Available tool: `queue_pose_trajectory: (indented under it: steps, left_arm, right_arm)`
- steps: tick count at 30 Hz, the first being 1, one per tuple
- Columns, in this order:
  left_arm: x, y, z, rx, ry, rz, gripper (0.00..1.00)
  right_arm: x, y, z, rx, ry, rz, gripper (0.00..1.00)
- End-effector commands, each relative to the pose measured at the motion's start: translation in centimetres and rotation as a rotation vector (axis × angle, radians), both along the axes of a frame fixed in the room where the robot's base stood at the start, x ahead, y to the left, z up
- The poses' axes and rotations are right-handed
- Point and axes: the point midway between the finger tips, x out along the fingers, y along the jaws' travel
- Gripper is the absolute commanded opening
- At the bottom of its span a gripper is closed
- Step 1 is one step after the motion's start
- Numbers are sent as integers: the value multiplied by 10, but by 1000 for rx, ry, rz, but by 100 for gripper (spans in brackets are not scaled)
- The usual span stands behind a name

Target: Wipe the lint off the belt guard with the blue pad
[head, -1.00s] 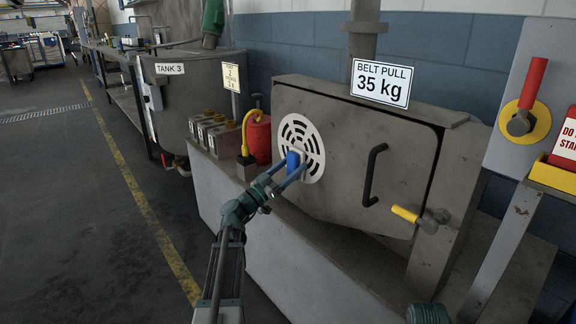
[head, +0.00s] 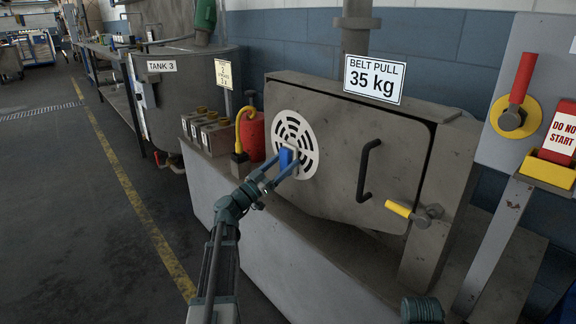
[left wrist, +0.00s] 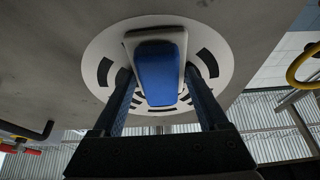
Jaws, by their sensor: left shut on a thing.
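The belt guard (head: 345,150) is a large grey panel with a black handle and a round white slotted vent plate (head: 309,150) at its left. The vent plate also shows in the left wrist view (left wrist: 97,48). My left gripper (head: 287,166) is shut on the blue pad (head: 285,158), which has a whitish backing. The pad (left wrist: 160,72) is at the middle of the vent plate and seems to touch it. It hides part of the slots. I cannot make out lint on the plate. My right gripper is not in view.
A sign reading 35 kg (head: 374,79) stands above the guard. A black handle (head: 367,170) and a yellow-handled latch (head: 399,209) stick out on its right. A red canister (head: 254,137) with a yellow hose stands left. A red switch handle (head: 521,78) is at far right.

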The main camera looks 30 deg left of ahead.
Motion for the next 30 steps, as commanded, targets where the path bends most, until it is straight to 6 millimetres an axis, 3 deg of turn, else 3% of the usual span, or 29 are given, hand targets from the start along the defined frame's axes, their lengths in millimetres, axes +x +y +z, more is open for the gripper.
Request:
queue_pose_trajectory:
  steps: [6, 17, 30]
  left_arm:
    - [6, 15, 0, -1, 0, -1, 32]
    - [3, 15, 0, 0, 0, 0, 32]
    - [-31, 29, 0, 1, 1, 1, 32]
  right_arm:
    - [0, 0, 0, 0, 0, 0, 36]
    - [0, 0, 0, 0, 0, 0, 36]
    - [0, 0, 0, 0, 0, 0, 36]
